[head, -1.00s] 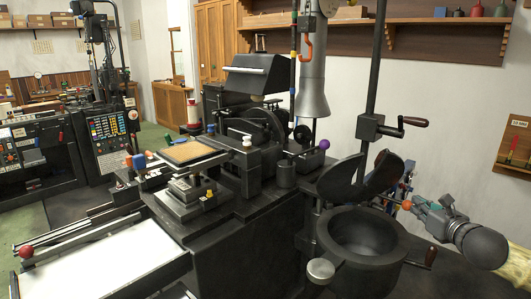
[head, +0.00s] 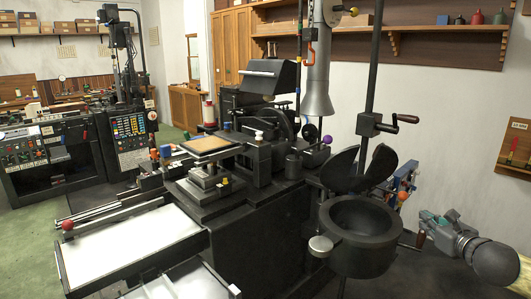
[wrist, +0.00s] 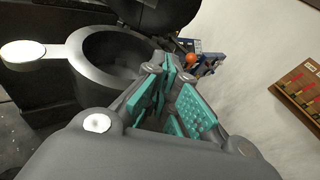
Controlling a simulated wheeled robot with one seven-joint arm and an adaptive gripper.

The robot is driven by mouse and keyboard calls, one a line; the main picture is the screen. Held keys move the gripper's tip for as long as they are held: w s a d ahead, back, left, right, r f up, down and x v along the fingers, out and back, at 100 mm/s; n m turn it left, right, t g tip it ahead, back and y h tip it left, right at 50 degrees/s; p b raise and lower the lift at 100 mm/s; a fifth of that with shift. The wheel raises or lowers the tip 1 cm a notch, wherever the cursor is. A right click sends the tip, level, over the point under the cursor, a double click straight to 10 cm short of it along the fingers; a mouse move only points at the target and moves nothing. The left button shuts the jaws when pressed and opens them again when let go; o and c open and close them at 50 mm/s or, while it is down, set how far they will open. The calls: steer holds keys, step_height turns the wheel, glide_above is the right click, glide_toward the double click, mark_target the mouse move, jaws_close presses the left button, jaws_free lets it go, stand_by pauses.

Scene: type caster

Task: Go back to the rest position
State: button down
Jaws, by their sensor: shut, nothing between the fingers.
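My gripper (head: 430,222) is at the right of the head view, beside the round black pot of the machine. It is shut and empty. In the wrist view its teal-padded fingers (wrist: 172,75) point away from the camera, with nothing between them. The pot (head: 362,222) is open, its hinged black lid halves (head: 375,170) raised above it. The pot also shows in the wrist view (wrist: 85,75), to the left of the fingers. My gripper is apart from the pot in the head view.
The black casting machine (head: 265,215) fills the middle, with a white-bottomed tray (head: 130,240) at the front left. A crank handle (head: 405,118) sticks out above the pot. A blue rack with an orange ball (head: 403,195) stands behind my gripper. A wooden tool board (head: 518,147) hangs on the right wall.

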steer(key=s+a+f+n+g+y, duration=0.1)
steer(key=s+a+f+n+g, duration=0.35)
steer(key=a+f+n, duration=0.7)
steer(key=s+a+f+n+g+y, duration=0.1)
steer(key=s+a+f+n+g, duration=0.2)
steer(key=s+a+f+n, duration=0.9)
steer(key=s+f+n+g+h, duration=0.1)
steer(key=s+f+n+g, duration=0.3)
steer(key=s+f, duration=0.7)
steer(key=s+a+f+n+g+h, duration=0.1)
steer(key=s+f+n+g, duration=0.3)
steer(key=s+f, duration=0.8)
steer(key=shift+s+a+n+h, duration=0.2)
steer(key=shift+s+n+h, duration=0.35)
steer(key=shift+n, duration=0.6)
steer(key=shift+s+d+f, duration=0.1)
steer(key=shift+s, duration=0.05)
